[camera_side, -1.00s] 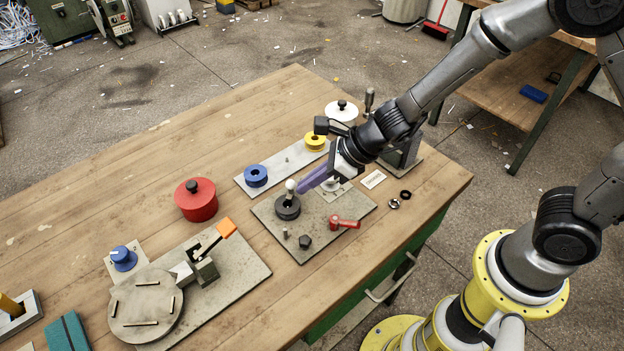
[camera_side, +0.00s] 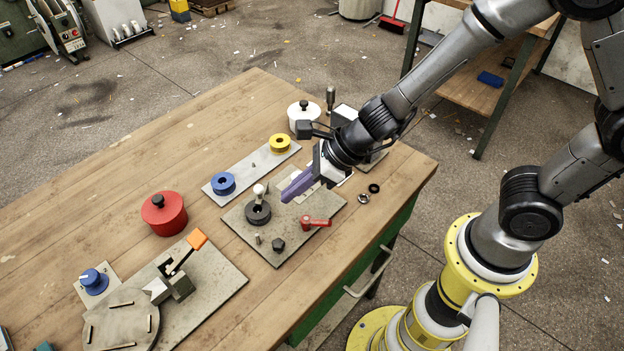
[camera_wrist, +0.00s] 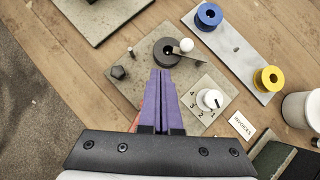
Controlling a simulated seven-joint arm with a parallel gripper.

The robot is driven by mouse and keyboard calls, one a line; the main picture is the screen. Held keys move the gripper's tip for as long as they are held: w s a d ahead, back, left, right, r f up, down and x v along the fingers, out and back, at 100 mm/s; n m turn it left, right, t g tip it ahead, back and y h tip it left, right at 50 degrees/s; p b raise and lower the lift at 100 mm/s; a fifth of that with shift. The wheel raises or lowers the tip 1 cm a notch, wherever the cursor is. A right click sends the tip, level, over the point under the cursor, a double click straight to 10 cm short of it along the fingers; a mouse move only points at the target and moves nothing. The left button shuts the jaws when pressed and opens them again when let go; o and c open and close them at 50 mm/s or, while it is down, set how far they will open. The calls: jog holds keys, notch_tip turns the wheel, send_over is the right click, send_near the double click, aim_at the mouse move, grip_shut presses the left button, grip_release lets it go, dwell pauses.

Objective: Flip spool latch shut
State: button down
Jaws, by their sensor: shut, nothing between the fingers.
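A black round hub (camera_side: 258,213) stands on a grey plate (camera_side: 240,228), with a short lever ending in a white ball (camera_side: 259,189). I take this lever for the spool latch. In the wrist view the lever reaches from the hub (camera_wrist: 164,54) to the right, and the ball (camera_wrist: 186,45) lies beyond the hub's rim. My gripper (camera_side: 284,198) has purple fingers, shut and empty, to the right of the ball with a gap. In the wrist view the fingertips (camera_wrist: 162,73) point at the hub's near edge; contact cannot be told.
Blue (camera_side: 223,183) and yellow (camera_side: 279,144) spools stand behind on a grey strip. An orange-handled clamp (camera_side: 196,239) is at left.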

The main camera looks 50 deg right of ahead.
jog(key=s+r, duration=0.5)
jog(key=r, duration=0.1)
jog(key=shift+s+r, duration=0.2)
jog(key=shift+r, duration=0.1)
jog(key=shift+a, duration=0.1)
jog(key=s+d+r+n+t, duration=0.1)
jog(key=d+r+n, duration=0.2)
jog(key=r+n, duration=0.25)
jog(key=s+d+r+n+t, duration=0.1)
jog(key=d+r+n+t, duration=0.1)
jog(key=d+r+n, duration=0.4)
jog(key=s+d+f+n+g+h, duration=0.2)
jog(key=s+d+n+h, duration=0.3)
jog(key=n, duration=1.1)
jog(key=s+d+g, duration=0.1)
jog(key=s+d, duration=0.2)
jog(key=s, duration=0.2)
jog(key=shift+s+d, duration=0.3)
jog(key=shift+d, duration=0.05)
